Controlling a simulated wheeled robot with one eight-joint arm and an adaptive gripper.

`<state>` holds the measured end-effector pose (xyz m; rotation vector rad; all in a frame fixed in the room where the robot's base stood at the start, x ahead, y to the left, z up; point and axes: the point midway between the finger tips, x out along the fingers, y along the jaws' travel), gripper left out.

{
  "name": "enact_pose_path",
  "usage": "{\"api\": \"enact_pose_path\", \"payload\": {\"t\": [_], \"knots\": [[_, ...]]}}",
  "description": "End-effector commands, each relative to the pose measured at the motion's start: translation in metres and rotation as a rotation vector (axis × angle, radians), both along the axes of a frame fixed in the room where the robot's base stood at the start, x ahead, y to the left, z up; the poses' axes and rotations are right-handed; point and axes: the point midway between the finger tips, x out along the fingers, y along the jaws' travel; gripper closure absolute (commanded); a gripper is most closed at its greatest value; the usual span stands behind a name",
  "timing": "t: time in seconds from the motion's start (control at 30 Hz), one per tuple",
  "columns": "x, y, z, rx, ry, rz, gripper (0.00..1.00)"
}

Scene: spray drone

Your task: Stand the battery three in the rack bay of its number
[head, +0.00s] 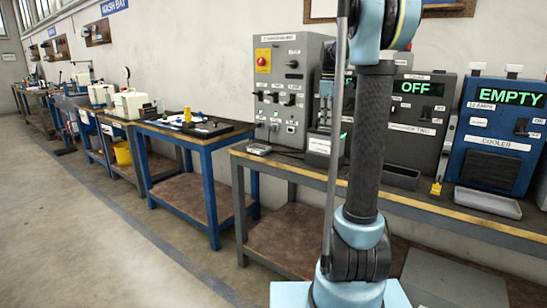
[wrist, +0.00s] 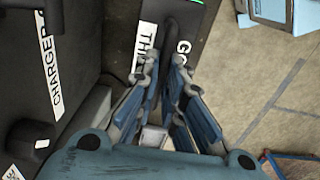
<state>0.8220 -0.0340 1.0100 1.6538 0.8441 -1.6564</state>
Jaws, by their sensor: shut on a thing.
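My gripper (wrist: 166,68) is closed on the dark upper part of a battery (wrist: 172,28) in the wrist view. The battery carries a white label beginning "TH", a second marking beginning "GO" and a green strip at its edge. In the head view my gripper (head: 326,88) hangs behind my arm column, in front of the chargers, with a white-labelled dark block (head: 318,146) below it, partly hidden. I cannot tell from these frames whether the battery touches the surface beneath. I cannot make out a numbered rack bay in either view.
The charger two (head: 412,125) reads OFF; a blue cooler (head: 497,125) reads EMPTY, with a grey tray (head: 487,202) before it. A grey switch cabinet (head: 283,85) stands left of my gripper. A blue-legged table (head: 190,140) is further left. Floor (head: 110,245) at left is clear.

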Motion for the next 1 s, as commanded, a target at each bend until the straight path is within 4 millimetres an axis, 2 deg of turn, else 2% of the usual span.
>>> {"api": "enact_pose_path", "payload": {"t": [1.0], "knots": [[0.0, 0.0, 0.052, 0.0, 0.0, 0.0, 1.0]]}}
